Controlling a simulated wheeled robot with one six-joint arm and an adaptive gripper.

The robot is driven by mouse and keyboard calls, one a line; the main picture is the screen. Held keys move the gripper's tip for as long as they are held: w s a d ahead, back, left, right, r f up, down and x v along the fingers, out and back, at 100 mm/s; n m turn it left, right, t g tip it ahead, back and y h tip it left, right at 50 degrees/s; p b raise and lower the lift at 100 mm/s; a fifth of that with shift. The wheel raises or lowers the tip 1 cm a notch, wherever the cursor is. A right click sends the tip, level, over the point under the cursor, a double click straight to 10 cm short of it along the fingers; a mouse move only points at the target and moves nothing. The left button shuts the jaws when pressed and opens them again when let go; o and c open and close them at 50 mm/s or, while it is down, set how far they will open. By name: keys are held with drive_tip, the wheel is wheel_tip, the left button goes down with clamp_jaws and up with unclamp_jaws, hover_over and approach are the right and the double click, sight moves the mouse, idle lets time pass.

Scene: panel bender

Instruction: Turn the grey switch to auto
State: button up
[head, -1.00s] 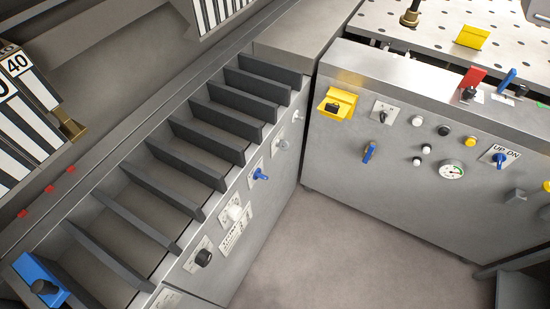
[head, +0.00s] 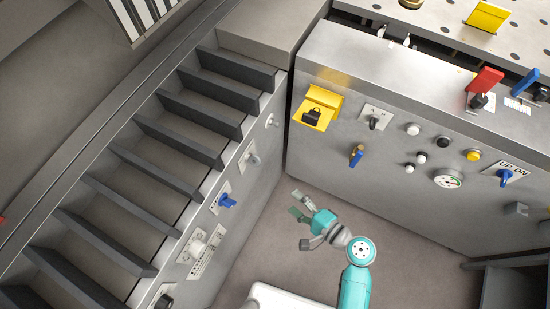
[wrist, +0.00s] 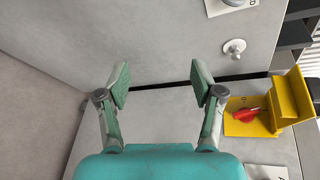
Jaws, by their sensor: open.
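A dark grey switch (head: 374,123) sits on a white plate with small letters, on the right-hand steel panel, just right of the yellow bracket. The letters look like A and M, and the switch's exact setting is hard to read. In the wrist view a white plate (wrist: 266,172) with a letter A shows at the bottom edge, its switch out of sight. My gripper (head: 299,205) is in front of and below the panels, left of and lower than the switch. It is open and empty in the wrist view (wrist: 160,86), touching nothing.
A yellow bracket (head: 319,108) juts from the panel's left end; a red knob (wrist: 250,115) shows inside it. A light grey knob (head: 253,158) and a blue switch (head: 227,200) are on the left panel. A blue lever (head: 356,155) hangs below the grey switch. The floor between panels is clear.

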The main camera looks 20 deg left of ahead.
sight(256, 161)
drive_tip(key=w+a+r+n+g+y, duration=0.2)
drive_tip(key=w+a+r+g+y, duration=0.25)
drive_tip(key=r, duration=0.35)
drive_tip(key=shift+t, duration=0.45)
drive_tip(key=a, duration=0.3)
drive_tip(key=w+a, duration=0.1)
drive_tip(key=a, duration=0.6)
drive_tip(key=shift+w+f, duration=0.1)
drive_tip(key=shift+w, duration=0.15)
drive_tip(key=c, duration=1.2)
